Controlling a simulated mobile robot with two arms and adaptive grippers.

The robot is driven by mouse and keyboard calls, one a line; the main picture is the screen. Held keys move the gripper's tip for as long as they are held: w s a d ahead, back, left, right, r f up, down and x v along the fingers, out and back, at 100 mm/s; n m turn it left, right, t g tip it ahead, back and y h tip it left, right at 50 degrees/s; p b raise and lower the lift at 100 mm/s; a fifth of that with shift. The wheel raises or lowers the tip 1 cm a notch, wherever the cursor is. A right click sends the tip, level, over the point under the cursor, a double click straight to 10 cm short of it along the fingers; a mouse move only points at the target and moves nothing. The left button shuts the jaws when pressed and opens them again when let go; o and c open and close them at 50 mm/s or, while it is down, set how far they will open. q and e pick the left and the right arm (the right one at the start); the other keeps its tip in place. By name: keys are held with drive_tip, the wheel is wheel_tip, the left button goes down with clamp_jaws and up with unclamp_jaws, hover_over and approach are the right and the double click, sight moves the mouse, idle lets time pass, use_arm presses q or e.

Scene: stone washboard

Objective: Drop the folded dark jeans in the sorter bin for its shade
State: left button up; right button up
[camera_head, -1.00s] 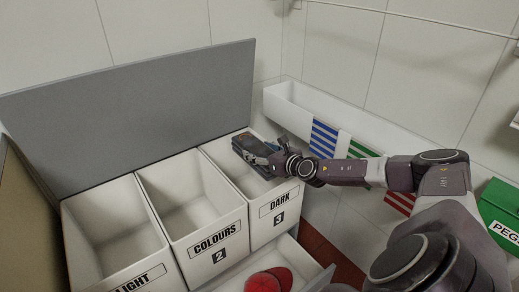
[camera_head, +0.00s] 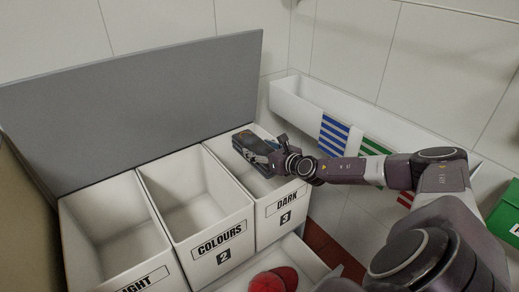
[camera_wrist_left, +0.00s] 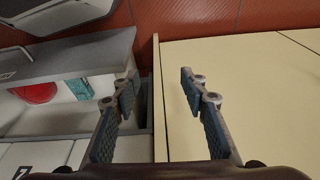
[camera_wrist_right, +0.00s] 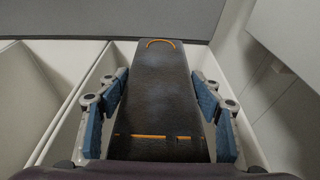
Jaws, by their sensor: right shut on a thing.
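The folded dark jeans, a dark slab with orange stitching (camera_wrist_right: 160,90), are between the fingers of my right gripper (camera_wrist_right: 158,108), which is shut on them. In the head view the jeans (camera_head: 243,139) and right gripper (camera_head: 262,150) are over the mouth of the white bin labelled DARK 3 (camera_head: 286,207). The bin's walls show on both sides of the jeans in the right wrist view; how deep they sit is unclear. My left gripper (camera_wrist_left: 155,95) is open and empty in its wrist view, and is out of the head view.
The COLOURS 2 bin (camera_head: 221,250) and a light bin (camera_head: 135,285) stand to the left, both empty. A raised grey lid (camera_head: 130,105) stands behind. A white trough (camera_head: 300,101) with striped cloths runs along the right wall.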

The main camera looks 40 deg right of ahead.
drive_tip(key=shift+f+b, duration=0.75)
drive_tip(key=shift+f, duration=0.15)
use_arm(q)
drive_tip(key=v, duration=0.8)
drive_tip(key=shift+w+r+t, duration=0.25)
drive_tip(key=shift+r+t, duration=0.05)
use_arm(e)
drive_tip(key=shift+f, duration=0.3)
use_arm(q)
drive_tip(key=shift+a, duration=0.15)
use_arm(e)
drive_tip(key=o, duration=2.1)
drive_tip(key=shift+s+f+b, duration=0.1)
drive_tip(key=shift+f+b, duration=0.15)
drive_tip(key=shift+b, duration=0.05)
drive_tip(key=v, duration=1.2)
drive_tip(key=shift+r, duration=0.2)
use_arm(q)
drive_tip(key=shift+s, duration=0.1)
